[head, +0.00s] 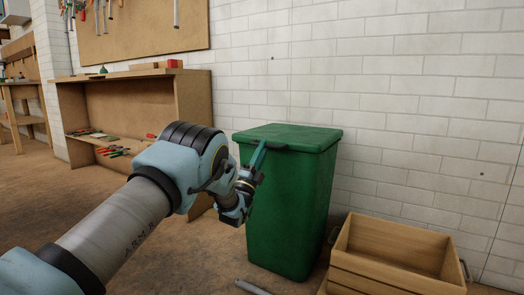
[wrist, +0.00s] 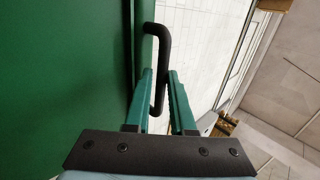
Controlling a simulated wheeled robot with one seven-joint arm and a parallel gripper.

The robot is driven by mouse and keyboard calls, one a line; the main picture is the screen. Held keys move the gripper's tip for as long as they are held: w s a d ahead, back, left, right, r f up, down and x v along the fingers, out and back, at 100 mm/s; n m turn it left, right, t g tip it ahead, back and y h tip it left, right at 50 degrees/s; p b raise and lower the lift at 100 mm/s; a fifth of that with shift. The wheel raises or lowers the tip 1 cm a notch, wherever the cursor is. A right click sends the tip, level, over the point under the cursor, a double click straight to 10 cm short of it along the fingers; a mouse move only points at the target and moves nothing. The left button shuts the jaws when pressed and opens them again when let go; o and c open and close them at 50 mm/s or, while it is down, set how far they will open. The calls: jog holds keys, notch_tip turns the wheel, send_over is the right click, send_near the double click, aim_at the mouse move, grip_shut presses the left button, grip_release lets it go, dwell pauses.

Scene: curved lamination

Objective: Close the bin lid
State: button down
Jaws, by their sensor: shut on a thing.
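A tall green bin (head: 290,210) stands against the white brick wall in the head view. Its green lid (head: 300,136) lies across the top, nearly level, with no clear gap seen at the rim. A dark bar handle (head: 276,149) sits at the lid's front edge. It shows as a black bent bar in the wrist view (wrist: 162,40). My gripper (head: 260,153) is at this handle, its teal fingers shut on the bar. In the wrist view my gripper (wrist: 161,76) has one finger on each side of the bar, beside a green surface (wrist: 65,70).
A wooden crate (head: 370,280) stands on the floor right of the bin. A wooden shelf unit (head: 195,100) with tools stands behind my arm at left. A grey rod-like thing (head: 252,287) lies on the floor before the bin. The wall is close behind it.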

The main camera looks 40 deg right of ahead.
notch_tip(320, 180, down, 2)
jog(key=shift+d+f, duration=0.1)
jog(key=shift+d, duration=0.05)
jog(key=c, duration=1.2)
grip_release()
jog(key=shift+o, duration=0.4)
jog(key=shift+d+f, duration=0.1)
jog(key=p+v, duration=0.3)
jog(key=v, duration=0.7)
jog(key=shift+a+r, duration=0.25)
jog(key=shift+a, duration=0.25)
jog(key=shift+r, duration=0.1)
